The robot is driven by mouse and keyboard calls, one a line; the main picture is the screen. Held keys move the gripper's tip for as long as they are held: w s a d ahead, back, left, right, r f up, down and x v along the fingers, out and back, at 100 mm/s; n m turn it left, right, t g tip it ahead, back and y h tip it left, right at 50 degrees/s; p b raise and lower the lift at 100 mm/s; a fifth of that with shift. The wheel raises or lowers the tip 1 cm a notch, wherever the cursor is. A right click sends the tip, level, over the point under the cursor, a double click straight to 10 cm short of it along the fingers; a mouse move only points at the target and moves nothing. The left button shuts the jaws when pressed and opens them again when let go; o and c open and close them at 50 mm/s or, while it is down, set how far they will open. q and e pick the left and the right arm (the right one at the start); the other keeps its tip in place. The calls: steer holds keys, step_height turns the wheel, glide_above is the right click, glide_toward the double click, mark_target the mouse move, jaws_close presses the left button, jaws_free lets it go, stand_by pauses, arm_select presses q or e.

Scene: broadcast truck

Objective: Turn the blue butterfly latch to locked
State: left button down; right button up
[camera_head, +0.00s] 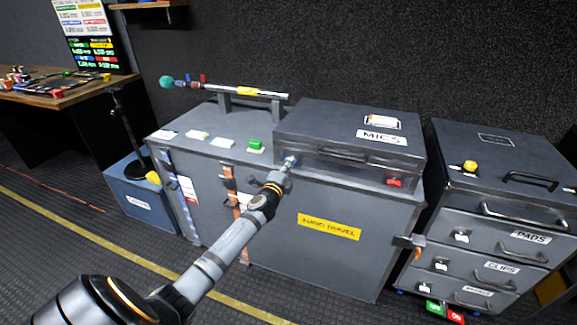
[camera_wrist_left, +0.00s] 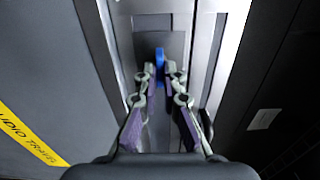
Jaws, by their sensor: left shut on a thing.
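The blue butterfly latch (camera_wrist_left: 159,56) shows in the left wrist view as a small blue piece between my left fingertips, set against a grey metal plate. My left gripper (camera_wrist_left: 161,76) is shut on it. In the head view my left gripper (camera_head: 287,164) reaches the front edge of the grey MICS case (camera_head: 300,127), near its left end. Only a little blue shows there, and the fingers hide most of the latch. I cannot tell the latch's exact angle. My right gripper is in neither view.
The MICS case sits on a larger grey AUDIO TRAVEL case (camera_head: 360,255). A red latch (camera_head: 394,182) is at its right. A green block (camera_head: 256,144) and labels lie on the left top. A drawer case (camera_head: 475,215) stands right, a wooden desk (camera_head: 55,90) far left.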

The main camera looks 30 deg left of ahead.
arm_select(q)
steer(key=shift+f, duration=0.1)
steer(key=c, duration=1.5)
jaws_free()
steer(key=v, duration=1.2)
steer(key=shift+f, duration=0.1)
